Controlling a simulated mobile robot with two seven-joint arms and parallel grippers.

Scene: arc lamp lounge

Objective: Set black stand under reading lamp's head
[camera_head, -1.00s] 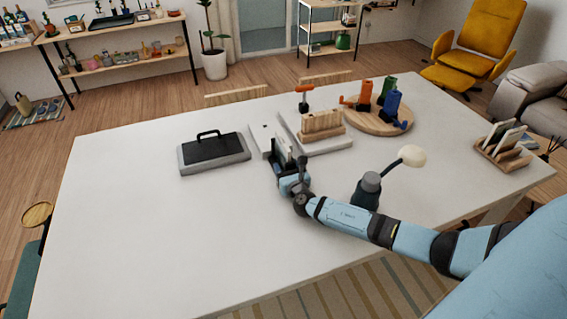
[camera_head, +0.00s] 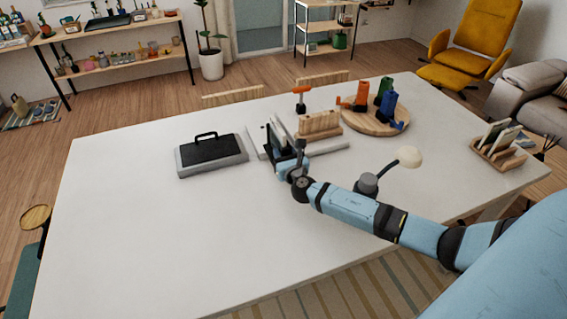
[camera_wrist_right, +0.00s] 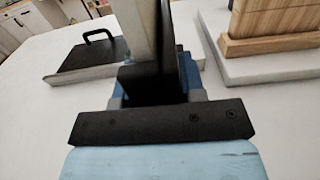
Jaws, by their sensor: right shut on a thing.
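The reading lamp stands on the right half of the white table, with a cream head (camera_head: 409,157) on a bent neck above a dark grey base (camera_head: 367,184). My right arm hides the lower part of the base. My right gripper (camera_head: 283,158) is shut on the black stand (camera_head: 271,140), left of the lamp and well away from its head. In the right wrist view, the dark stand (camera_wrist_right: 188,72) rises between the fingers with a pale beige panel (camera_wrist_right: 136,28) beside it. The fingertips are mostly hidden there. My left gripper is not in view.
A grey tray with a black handled lid (camera_head: 211,150) lies left of the gripper. A wooden block (camera_head: 319,123) on a pale slab is close behind. A round board (camera_head: 372,118) holds coloured items. A wooden rack (camera_head: 498,153) stands far right. The front left table is clear.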

